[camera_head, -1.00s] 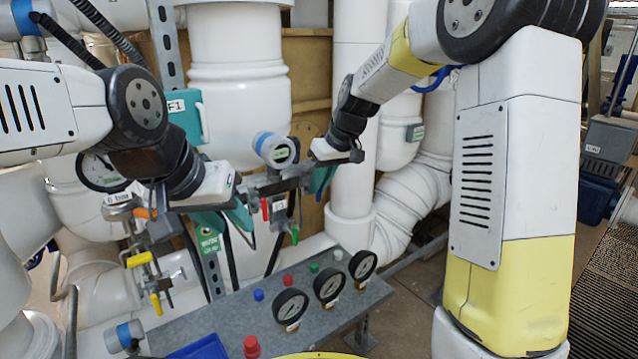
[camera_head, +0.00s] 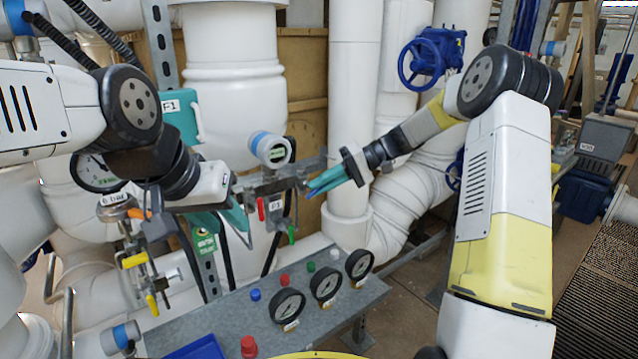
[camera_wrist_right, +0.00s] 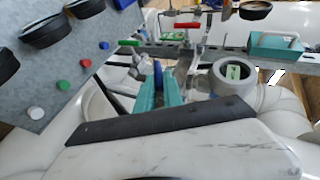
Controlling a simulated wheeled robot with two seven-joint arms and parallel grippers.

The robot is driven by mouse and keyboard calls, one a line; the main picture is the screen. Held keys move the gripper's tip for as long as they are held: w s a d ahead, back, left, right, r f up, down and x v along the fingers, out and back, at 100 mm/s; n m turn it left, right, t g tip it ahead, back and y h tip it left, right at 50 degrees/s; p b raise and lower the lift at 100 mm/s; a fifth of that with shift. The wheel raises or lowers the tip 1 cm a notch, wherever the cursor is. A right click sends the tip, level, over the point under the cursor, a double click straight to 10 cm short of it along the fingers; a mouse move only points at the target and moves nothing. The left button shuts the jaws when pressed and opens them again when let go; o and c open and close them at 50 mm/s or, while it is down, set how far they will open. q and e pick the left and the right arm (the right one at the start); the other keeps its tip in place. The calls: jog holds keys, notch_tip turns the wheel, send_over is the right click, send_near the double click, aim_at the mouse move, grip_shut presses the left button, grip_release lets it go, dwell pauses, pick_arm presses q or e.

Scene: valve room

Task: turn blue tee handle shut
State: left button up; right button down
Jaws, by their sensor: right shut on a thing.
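The blue tee handle (camera_wrist_right: 158,72) shows as a small blue piece between the teal fingers of my right gripper (camera_wrist_right: 158,92) in the right wrist view. In the head view my right gripper (camera_head: 325,181) comes in from the right and is shut on the handle, at the right end of a grey metal manifold (camera_head: 268,184). The fingers hide most of the handle, so its exact angle is hard to read. My left gripper (camera_head: 222,218) has its teal fingers apart, at the left of the manifold, with nothing seen between them.
A red handle (camera_head: 261,210) and a green handle (camera_head: 291,235) hang close to the manifold. A round gauge with a blue collar (camera_head: 269,149) stands just above it. A grey panel (camera_head: 240,310) with dials and coloured buttons lies below. A thick white pipe (camera_head: 352,120) rises behind.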

jog(key=m+y, duration=0.1)
jog(key=y, duration=0.1)
jog(key=f+g+y, duration=0.1)
jog(key=y, duration=0.2)
jog(key=shift+d+m+g, duration=0.15)
jog(key=shift+m+g, duration=0.15)
jog(key=shift+m, duration=0.1)
jog(key=shift+f, duration=0.1)
dwell(0.3)
jog(key=c, duration=1.5)
grip_release()
jog(key=v, duration=0.7)
jog(key=shift+w+d+f, duration=0.1)
jog(key=shift+w+d, duration=0.05)
jog(key=shift+d, duration=0.2)
